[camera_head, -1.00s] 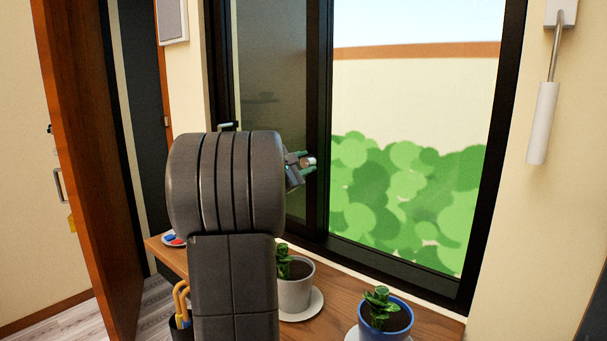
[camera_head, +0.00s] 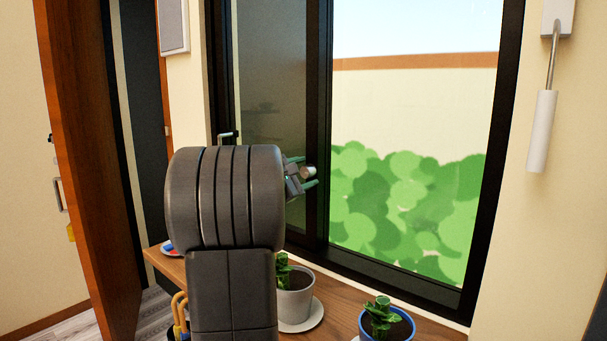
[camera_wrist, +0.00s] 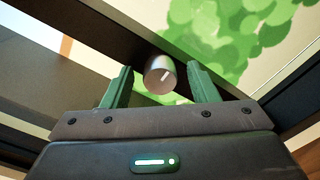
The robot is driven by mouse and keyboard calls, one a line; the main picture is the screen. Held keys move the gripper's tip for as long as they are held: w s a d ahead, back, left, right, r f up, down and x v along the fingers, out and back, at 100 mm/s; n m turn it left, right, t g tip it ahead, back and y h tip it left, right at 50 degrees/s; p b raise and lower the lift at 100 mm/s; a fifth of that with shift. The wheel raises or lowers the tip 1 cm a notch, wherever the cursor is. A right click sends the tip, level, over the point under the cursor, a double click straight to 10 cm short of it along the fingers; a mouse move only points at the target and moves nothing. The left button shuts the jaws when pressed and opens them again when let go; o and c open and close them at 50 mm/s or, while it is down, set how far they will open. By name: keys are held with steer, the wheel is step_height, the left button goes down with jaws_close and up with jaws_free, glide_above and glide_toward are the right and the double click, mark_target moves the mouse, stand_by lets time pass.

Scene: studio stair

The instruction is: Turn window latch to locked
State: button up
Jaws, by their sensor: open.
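The window latch is a small silver round knob (camera_wrist: 160,75) with a pale line on its face, on the dark window frame. It also shows in the head view (camera_head: 307,172). My gripper (camera_wrist: 161,84) is open, with one green finger on each side of the knob. In the wrist view gaps show between the knob and both fingers; how deep it sits between them I cannot tell. In the head view my gripper (camera_head: 312,174) is partly hidden behind my arm.
A wooden sill (camera_head: 340,318) below holds a plant in a grey pot (camera_head: 296,303) and one in a blue pot (camera_head: 387,325). A window handle (camera_head: 228,134) is at the left. A white cylinder (camera_head: 541,130) hangs on the right wall.

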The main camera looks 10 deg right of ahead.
steer(key=b+v, duration=0.1)
steer(key=v, duration=1.2)
steer(key=shift+s+a, duration=0.25)
steer(key=shift+d, duration=0.1)
steer(key=p+x, duration=0.1)
steer(key=x, duration=1.2)
steer(key=shift+w+d, duration=0.25)
steer(key=shift+w, duration=0.05)
steer(key=shift+s+a, duration=0.1)
steer(key=shift+a, duration=0.05)
